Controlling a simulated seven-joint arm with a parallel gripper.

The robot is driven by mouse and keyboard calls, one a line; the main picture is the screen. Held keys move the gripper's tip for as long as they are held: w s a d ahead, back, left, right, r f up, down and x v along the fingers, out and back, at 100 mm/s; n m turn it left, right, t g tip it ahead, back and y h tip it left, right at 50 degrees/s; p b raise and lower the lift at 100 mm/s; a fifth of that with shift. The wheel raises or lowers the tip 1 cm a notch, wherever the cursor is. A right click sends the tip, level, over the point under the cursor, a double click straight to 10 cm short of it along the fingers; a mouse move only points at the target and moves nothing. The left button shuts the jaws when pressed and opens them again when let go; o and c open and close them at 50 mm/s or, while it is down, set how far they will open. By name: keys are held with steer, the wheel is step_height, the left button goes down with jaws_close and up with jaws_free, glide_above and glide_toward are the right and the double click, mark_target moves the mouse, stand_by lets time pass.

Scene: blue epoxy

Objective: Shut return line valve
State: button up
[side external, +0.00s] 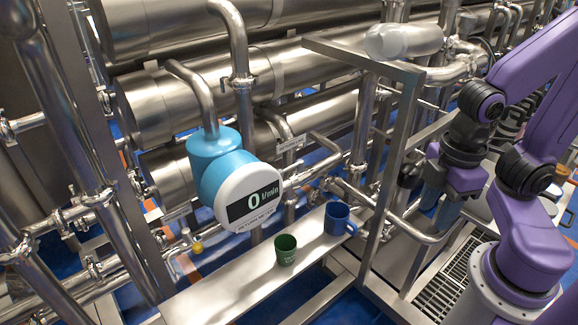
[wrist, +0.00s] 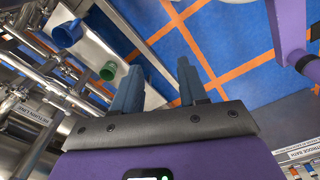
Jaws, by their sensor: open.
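The return meter (side external: 232,178), a blue housing with a white face, reads 0 l/min at the middle of the side view. A sign reading "RETURN LINE" (wrist: 30,114) shows at the left of the wrist view, beside steel pipes. I cannot clearly pick out the valve handle in either view. My gripper (side external: 441,214) is right of the frame post, apart from the meter and pipes. In the wrist view its two blue-grey fingers (wrist: 160,66) are spread, with nothing between them.
A green cup (side external: 286,250) and a blue mug (side external: 339,219) stand on a steel shelf (side external: 245,284). A steel frame post (side external: 392,165) stands between the shelf and my arm. A floor grating (side external: 452,273) lies at right. Blue floor with orange lines (wrist: 232,40) is open beneath my gripper.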

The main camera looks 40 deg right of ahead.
steer(key=shift+c, duration=0.3)
steer(key=w+a+r+n, duration=0.15)
steer(key=w+a, duration=0.25)
steer(key=w, duration=0.4)
steer(key=n+t, duration=0.2)
steer(key=n, duration=0.2)
glide_above(286, 169)
steer(key=s, duration=0.4)
steer(key=w+f, duration=0.1)
steer(key=f, duration=0.4)
steer(key=w+f, duration=0.1)
steer(key=f, duration=0.5)
steer(key=w+f, duration=0.1)
steer(key=f, duration=0.5)
steer(key=shift+w, duration=0.4)
jaws_close()
